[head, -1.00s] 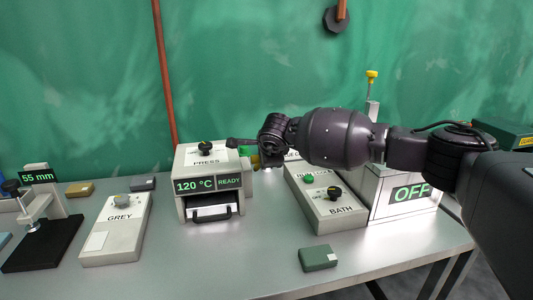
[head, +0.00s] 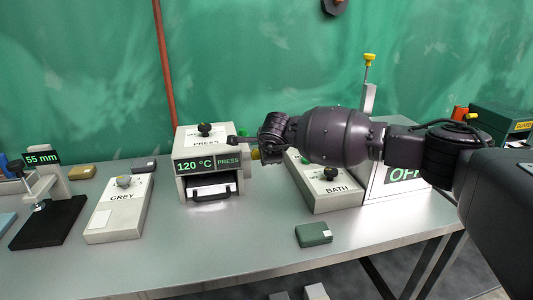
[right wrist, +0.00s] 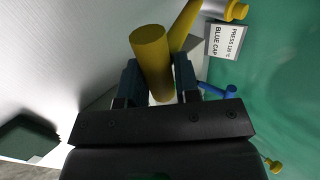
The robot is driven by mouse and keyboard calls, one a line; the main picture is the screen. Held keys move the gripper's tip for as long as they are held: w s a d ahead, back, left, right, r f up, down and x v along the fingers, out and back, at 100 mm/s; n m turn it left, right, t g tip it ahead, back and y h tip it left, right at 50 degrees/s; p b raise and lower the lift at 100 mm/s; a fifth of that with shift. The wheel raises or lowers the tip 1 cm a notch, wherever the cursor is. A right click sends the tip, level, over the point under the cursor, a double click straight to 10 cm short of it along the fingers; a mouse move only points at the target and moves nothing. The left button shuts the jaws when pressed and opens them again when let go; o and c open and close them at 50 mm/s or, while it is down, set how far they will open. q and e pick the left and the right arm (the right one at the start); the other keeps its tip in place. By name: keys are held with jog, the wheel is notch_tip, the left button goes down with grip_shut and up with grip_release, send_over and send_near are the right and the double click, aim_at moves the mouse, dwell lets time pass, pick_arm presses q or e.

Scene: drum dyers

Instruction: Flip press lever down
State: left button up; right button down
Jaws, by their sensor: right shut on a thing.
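The press (head: 208,168) is a pale box with a black knob on top, a dark front slot and a green display reading "120 °C" and "PRESS". A yellow lever handle (head: 255,154) shows at its right side, mostly hidden by my right gripper (head: 262,149). In the right wrist view, my right gripper (right wrist: 153,88) is shut on the thick yellow handle (right wrist: 152,55), which lies between its two fingers. My left gripper is not in view.
The grey unit (head: 120,208) stands left of the press and the bath unit (head: 325,190) right of it. A green block (head: 314,234) lies near the front edge. A label card (right wrist: 226,42) reads "PRESS 120 °C BLUE CAP". The table front is mostly clear.

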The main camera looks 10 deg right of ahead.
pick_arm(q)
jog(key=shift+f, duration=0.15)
pick_arm(e)
jog(key=shift+s+f, duration=0.25)
jog(key=shift+f, duration=0.55)
jog(key=c, duration=0.9)
grip_release()
jog(key=shift+w, duration=0.1)
jog(key=shift+r, duration=0.2)
jog(key=shift+r, duration=0.2)
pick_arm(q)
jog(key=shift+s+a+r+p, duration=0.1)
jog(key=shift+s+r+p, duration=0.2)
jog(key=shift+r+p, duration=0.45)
pick_arm(e)
jog(key=shift+v, duration=5.3)
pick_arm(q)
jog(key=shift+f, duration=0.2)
